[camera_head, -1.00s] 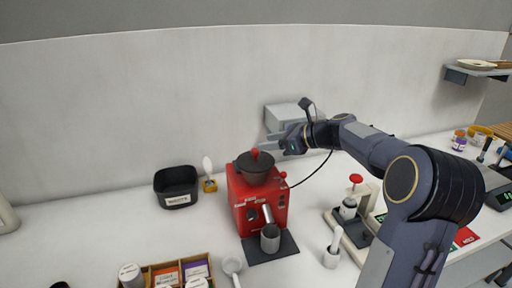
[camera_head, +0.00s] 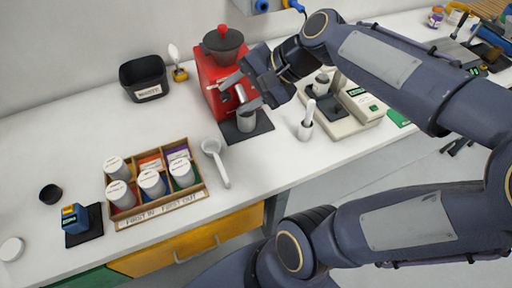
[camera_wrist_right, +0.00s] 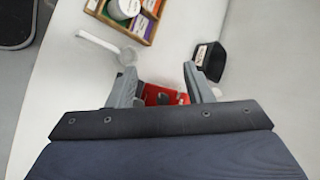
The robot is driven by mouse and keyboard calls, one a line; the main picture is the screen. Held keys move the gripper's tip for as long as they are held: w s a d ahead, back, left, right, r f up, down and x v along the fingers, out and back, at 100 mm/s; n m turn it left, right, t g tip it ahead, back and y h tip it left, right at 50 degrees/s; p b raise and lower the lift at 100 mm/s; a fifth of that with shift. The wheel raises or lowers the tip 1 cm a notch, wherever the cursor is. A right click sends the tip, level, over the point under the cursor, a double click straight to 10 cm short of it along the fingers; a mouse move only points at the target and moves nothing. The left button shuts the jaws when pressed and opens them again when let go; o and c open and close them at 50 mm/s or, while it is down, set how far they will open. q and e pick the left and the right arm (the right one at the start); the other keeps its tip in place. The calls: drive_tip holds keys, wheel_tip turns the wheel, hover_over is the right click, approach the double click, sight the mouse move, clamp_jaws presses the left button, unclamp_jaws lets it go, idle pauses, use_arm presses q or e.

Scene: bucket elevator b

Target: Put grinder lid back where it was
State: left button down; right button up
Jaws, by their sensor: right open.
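The red grinder (camera_head: 208,72) stands on the white counter, with a dark round hopper (camera_head: 224,48) on top. The lid, with its red knob (camera_head: 222,30), sits on the hopper. My right gripper (camera_head: 232,92) is open in front of the grinder, below the hopper, with its fingers beside the spout. No object shows held in it. In the right wrist view, the open fingers (camera_wrist_right: 160,82) have part of the red grinder (camera_wrist_right: 158,94) between them; the lid is not visible there. My left gripper is not in view.
A grey cup (camera_head: 246,120) stands on a dark mat under the spout. A white scoop (camera_head: 215,155), a wooden box of canisters (camera_head: 200,193), a black bin (camera_head: 128,78) and a scale (camera_head: 350,122) stand around. The counter left of the grinder has free room.

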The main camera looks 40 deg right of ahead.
drive_tip(key=s+a+f+n+g+h, duration=0.1)
drive_tip(key=s+a+f+n, duration=0.3)
drive_tip(key=s+f+n, duration=0.5)
drive_tip(key=s+n+h, duration=0.1)
drive_tip(key=s+n, duration=0.1)
drive_tip(key=shift+s+a+f+n, duration=0.2)
drive_tip(key=shift+a+f+n, duration=0.05)
drive_tip(key=shift+f+n, duration=0.05)
drive_tip(key=shift+c, duration=0.5)
